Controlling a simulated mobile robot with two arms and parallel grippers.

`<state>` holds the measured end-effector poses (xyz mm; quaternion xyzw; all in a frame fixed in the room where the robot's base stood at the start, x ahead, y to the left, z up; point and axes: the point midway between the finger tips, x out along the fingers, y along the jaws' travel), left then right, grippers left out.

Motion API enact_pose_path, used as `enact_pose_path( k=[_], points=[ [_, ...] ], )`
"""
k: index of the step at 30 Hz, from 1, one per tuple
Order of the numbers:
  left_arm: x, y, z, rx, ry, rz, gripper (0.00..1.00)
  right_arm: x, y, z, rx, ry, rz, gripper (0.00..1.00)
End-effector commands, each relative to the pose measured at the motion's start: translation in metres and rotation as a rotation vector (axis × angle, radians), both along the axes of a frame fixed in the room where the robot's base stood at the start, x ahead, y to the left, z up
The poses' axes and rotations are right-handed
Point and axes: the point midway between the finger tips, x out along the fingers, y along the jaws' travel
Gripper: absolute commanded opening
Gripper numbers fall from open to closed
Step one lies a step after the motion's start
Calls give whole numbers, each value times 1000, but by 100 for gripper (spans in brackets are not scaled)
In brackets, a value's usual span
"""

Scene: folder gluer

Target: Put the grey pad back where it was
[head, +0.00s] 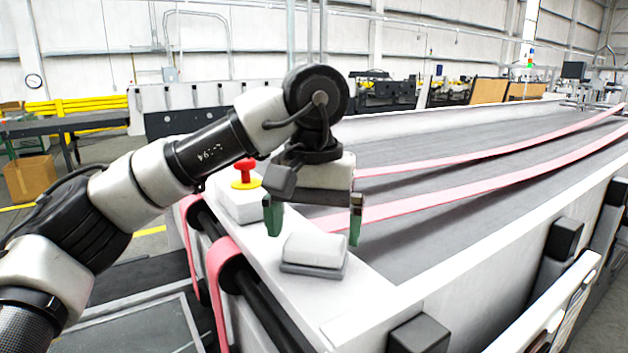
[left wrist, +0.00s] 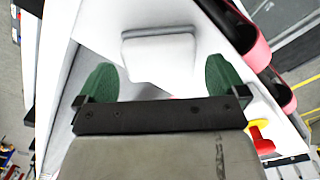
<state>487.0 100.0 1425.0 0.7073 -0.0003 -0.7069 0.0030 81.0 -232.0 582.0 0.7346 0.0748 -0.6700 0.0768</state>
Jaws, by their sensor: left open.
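A pale grey, rounded block (head: 316,249), which I take to be the grey pad, sits on a thin darker grey base (head: 313,270) on the white end ledge of the machine. The block also shows in the left wrist view (left wrist: 158,58), between and beyond the fingers. My left gripper (head: 314,222) is open and empty, its green-padded fingers spread wider than the block. It hangs just above and behind the block in the head view, apparently apart from it. My right gripper is not in view.
A red emergency button on a yellow collar (head: 245,174) stands on a white box left of the gripper. Pink belts (head: 440,202) run along the grey machine bed (head: 430,236). Dark rollers lie along the ledge's left edge. The ledge in front of the block is clear.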

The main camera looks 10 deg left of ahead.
Motion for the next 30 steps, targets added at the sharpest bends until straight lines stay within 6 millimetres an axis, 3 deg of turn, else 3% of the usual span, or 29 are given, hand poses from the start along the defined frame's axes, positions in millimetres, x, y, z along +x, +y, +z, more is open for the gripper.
enact_pose_path(
  k=[6,12,18,30],
  points=[
    [0,0,46,3,-4,2,100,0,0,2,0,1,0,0],
    [0,0,76,3,-1,1,100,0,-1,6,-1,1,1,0],
    [0,0,87,2,1,0,100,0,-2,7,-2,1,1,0],
    [0,0,87,2,1,-1,100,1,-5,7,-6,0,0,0]
  ],
)
